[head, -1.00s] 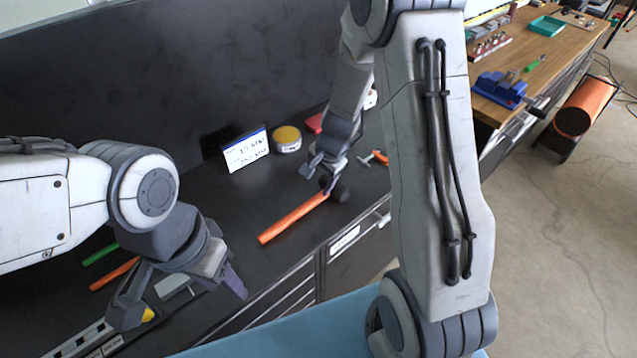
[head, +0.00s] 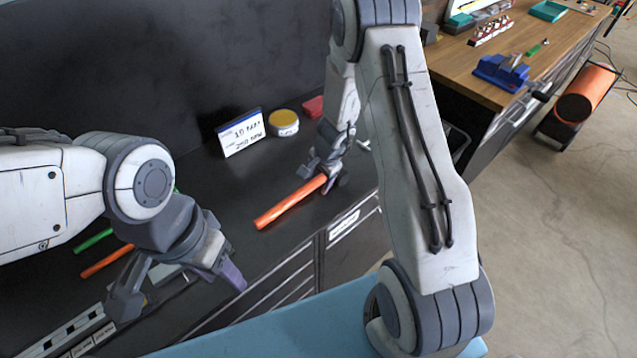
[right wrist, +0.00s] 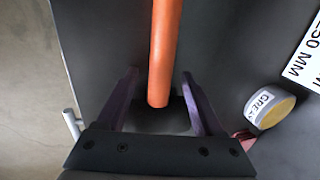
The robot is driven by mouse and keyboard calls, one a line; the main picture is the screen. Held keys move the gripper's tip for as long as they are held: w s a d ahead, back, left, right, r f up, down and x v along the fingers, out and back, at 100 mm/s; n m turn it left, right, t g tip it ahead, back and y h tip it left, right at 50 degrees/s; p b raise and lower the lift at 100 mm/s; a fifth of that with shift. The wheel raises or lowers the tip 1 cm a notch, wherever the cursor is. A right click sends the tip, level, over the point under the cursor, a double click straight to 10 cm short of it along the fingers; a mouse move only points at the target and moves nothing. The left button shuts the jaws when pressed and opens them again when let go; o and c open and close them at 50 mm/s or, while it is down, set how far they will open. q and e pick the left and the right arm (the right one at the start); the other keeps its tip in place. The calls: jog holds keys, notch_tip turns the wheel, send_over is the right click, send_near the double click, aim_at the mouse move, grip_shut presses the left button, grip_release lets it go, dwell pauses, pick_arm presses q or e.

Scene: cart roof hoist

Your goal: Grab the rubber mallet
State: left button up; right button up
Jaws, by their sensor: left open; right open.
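The rubber mallet's orange handle (head: 290,202) lies on the dark bench top near its front edge. Its head end is hidden by my right gripper (head: 328,180) in the head view. In the right wrist view the handle (right wrist: 163,50) runs down between the two open fingers of my right gripper (right wrist: 160,76), apart from both. A dark shape at the handle's end, close to the palm, seems to be the mallet head. My left gripper (head: 180,286) is open and empty above the left part of the bench.
A yellow-lidded tin (head: 284,123) and a white label card (head: 241,133) stand behind the mallet; a red object (head: 313,107) is beside the tin. Green (head: 94,240) and orange (head: 106,262) handles lie left. A wooden bench (head: 480,78) with a blue vise (head: 502,72) stands right.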

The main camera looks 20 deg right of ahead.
grip_shut()
jog(key=shift+r, duration=0.1)
dwell(1.3)
